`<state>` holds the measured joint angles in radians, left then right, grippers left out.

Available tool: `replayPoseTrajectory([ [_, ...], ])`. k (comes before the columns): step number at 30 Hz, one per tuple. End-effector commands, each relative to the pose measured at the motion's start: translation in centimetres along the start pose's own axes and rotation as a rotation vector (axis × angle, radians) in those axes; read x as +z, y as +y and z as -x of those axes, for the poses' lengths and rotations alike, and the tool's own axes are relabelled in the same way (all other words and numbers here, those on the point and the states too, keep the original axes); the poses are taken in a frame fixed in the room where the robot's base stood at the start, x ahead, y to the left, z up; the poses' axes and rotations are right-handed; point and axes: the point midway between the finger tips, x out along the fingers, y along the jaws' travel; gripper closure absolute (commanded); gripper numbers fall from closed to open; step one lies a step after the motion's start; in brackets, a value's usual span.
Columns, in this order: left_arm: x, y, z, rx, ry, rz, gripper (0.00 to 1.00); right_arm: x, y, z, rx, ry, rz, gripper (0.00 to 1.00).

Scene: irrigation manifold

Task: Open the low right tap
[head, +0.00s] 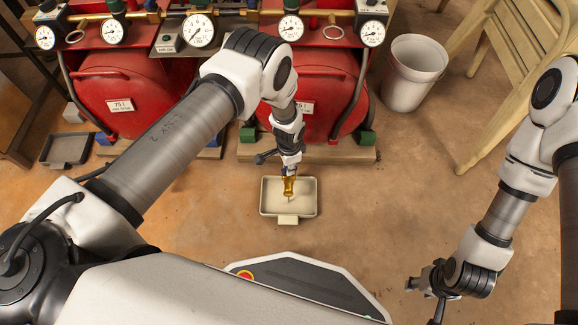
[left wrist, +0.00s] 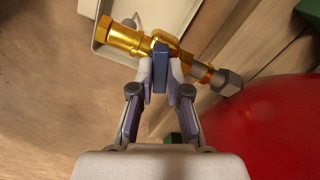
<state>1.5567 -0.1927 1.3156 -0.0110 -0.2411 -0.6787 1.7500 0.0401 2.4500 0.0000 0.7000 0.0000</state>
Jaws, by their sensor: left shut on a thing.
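The low right tap (head: 289,186) is a brass valve in front of the right red tank, above a pale tray. In the left wrist view its brass body (left wrist: 130,40) runs from upper left to a grey pipe fitting at right. Its blue lever (left wrist: 160,68) stands between my left fingertips and looks roughly crosswise to the body. My left gripper (head: 289,170) is shut on this lever; it also shows in the left wrist view (left wrist: 160,75). My right gripper (head: 426,292) hangs empty over the floor at lower right, its finger opening unclear.
The pale tray (head: 265,206) lies on the floor under the tap. The red tanks (head: 112,98) stand behind on wooden bases, with gauges (head: 199,30) above. A white bucket (head: 412,88) and wooden chair (head: 490,110) stand right. A dark tray (head: 48,162) lies left. Floor between tray and right arm is clear.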

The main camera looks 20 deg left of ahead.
Motion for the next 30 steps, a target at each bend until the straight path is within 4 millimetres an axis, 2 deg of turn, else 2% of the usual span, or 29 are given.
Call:
replayPoseTrajectory([
  [30,0.0,0.0,-0.2,0.000,0.000,0.944,1.00,0.0,0.0,-3.5,0.000,0.000,0.000,0.60],
])
